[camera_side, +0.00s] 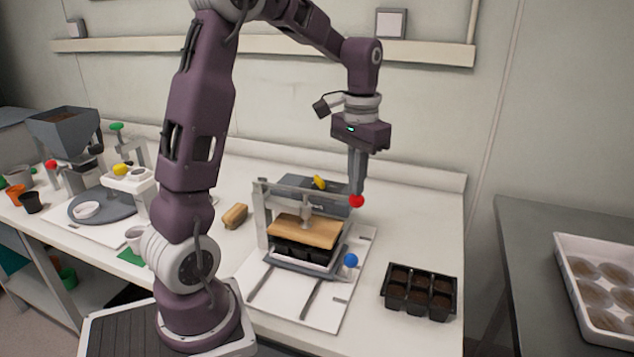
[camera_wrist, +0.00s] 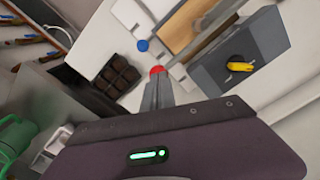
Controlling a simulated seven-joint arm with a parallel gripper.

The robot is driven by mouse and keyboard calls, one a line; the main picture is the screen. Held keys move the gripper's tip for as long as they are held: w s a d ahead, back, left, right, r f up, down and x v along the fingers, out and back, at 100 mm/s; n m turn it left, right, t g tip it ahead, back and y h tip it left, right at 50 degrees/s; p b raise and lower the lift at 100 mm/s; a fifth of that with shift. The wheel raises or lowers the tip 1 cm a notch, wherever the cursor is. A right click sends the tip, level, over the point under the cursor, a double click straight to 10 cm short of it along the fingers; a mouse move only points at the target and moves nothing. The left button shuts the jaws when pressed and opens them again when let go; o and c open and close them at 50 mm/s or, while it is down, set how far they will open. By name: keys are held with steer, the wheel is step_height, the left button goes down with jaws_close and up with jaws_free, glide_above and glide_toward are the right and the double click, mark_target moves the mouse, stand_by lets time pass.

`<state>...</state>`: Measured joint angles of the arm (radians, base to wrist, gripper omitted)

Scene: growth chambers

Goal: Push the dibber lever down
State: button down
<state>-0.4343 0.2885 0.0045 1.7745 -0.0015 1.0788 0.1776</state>
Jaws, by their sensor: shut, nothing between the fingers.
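The dibber is a grey frame (camera_side: 262,222) with a wooden board (camera_side: 305,231) above a black tray. A red ball knob (camera_side: 357,201) is at the upper right of the frame; I take it for the end of the lever, whose arm is hard to make out. My gripper (camera_side: 357,193) points down, shut and empty, with its fingertips right at the top of the red knob. In the wrist view the red knob (camera_wrist: 157,71) shows just beyond the fingertips (camera_wrist: 158,82). I cannot tell whether they touch. The wooden board also shows in the wrist view (camera_wrist: 190,25).
A blue knob (camera_side: 350,260) is at the dibber's front right corner. A black soil-filled cell tray (camera_side: 420,290) stands to the right. A grey box (camera_wrist: 240,65) with a yellow item is behind the dibber. A brown block (camera_side: 235,216) lies left. The bench's back right is clear.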

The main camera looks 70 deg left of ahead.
steer(key=shift+f, duration=1.6)
steer(key=shift+r, duration=0.1)
step_height(320, 180, up, 13)
steer(key=s+d+r+m+t, duration=0.1)
steer(key=s+d+m+t, duration=0.15)
steer(key=s+d, duration=0.8)
steer(key=s+d+f+t, duration=0.3)
steer(key=s+d+f, duration=0.1)
steer(key=s, duration=0.4)
steer(key=shift+s+d+f, duration=0.2)
steer(key=shift+d+f, duration=0.2)
steer(key=shift+f, duration=0.5)
steer(key=shift+m, duration=0.25)
